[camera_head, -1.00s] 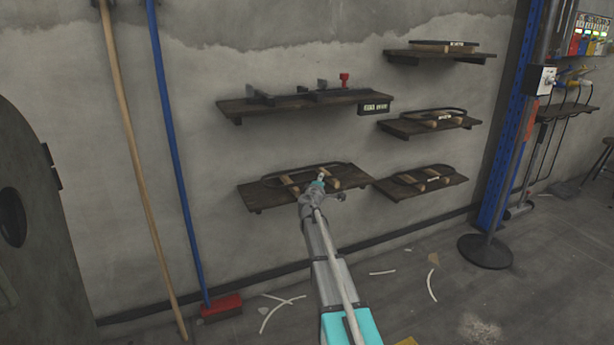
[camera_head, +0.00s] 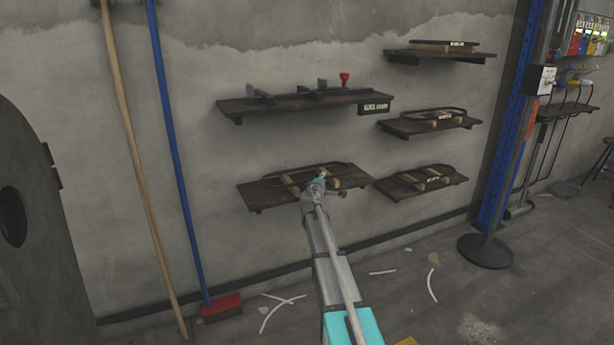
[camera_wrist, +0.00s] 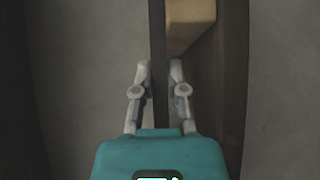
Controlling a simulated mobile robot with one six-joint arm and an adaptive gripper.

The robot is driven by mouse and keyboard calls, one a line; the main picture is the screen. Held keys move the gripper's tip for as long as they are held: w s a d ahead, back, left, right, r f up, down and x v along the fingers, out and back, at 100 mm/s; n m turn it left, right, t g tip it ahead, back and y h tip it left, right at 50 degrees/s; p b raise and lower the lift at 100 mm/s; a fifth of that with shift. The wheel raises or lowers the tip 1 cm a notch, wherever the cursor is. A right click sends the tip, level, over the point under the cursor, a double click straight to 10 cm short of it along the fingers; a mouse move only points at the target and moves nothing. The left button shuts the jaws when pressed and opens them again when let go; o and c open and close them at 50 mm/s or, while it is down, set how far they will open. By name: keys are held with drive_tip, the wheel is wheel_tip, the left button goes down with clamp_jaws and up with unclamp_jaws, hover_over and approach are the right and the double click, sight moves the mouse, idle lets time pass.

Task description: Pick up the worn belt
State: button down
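A dark belt loop, the worn belt (camera_head: 337,164), rests over pale wooden blocks on the lower left wall shelf (camera_head: 257,200). In the wrist view the belt (camera_wrist: 158,50) is a thin dark strip running up between my fingers. My gripper (camera_head: 319,180) is at the near side of this belt, partly covering it in the head view. In the wrist view my gripper (camera_wrist: 160,72) has its two fingertips close on either side of the strip, seemingly touching it. The belt's wear cannot be made out.
A wooden block (camera_wrist: 190,22) and the shelf edge (camera_wrist: 232,90) lie just right of my fingers. Similar loops lie on the lower right shelf (camera_head: 395,191) and middle right shelf (camera_head: 400,130). Another shelf (camera_head: 235,108) hangs above. A blue-handled broom (camera_head: 180,160) leans at left.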

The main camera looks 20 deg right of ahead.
drive_tip(key=shift+r, duration=0.15)
idle(0.4)
drive_tip(key=shift+r+p, duration=0.95)
drive_tip(key=shift+p, duration=0.2)
drive_tip(key=s+a+r+p, duration=0.2)
drive_tip(key=s+r+p, duration=0.3)
drive_tip(key=s, duration=0.1)
drive_tip(key=s+a+r+p, duration=0.2)
drive_tip(key=s+r+p, duration=0.3)
drive_tip(key=s, duration=0.2)
drive_tip(key=shift+s+a+r+p, duration=0.15)
drive_tip(key=shift+a+r+p, duration=0.1)
drive_tip(key=shift+r+p, duration=0.15)
